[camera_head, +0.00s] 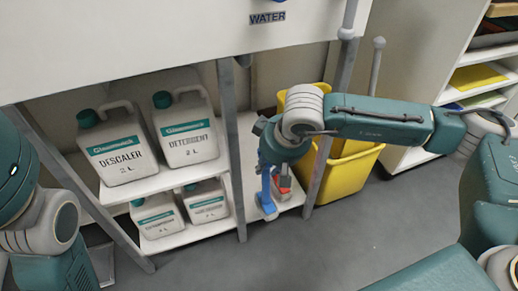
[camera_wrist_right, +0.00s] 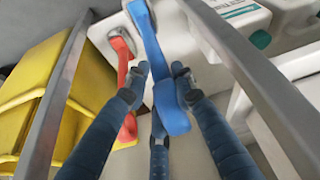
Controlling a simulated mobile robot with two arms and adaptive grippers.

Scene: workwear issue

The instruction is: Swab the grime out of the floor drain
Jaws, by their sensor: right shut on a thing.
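A blue-handled brush (camera_head: 267,197) stands on the lower shelf board under the counter. It also shows in the right wrist view (camera_wrist_right: 146,32), its handle running between my fingers. My right gripper (camera_wrist_right: 160,80) is shut on this blue handle. In the head view the right gripper (camera_head: 277,160) points down at the shelf, mostly hidden by its own wrist. A red-handled tool (camera_head: 284,181) stands just right of the blue one; in the wrist view it is left of the fingers (camera_wrist_right: 123,60). My left arm shows at the left edge, but its gripper does not. No floor drain is clearly visible.
A descaler jug (camera_head: 117,150) and a detergent jug (camera_head: 189,132) stand on the upper shelf, smaller jugs below. Grey metal legs (camera_head: 232,150) stand close to the right arm. A yellow bin (camera_head: 350,175) is behind it. Grey floor (camera_head: 330,240) is open in front.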

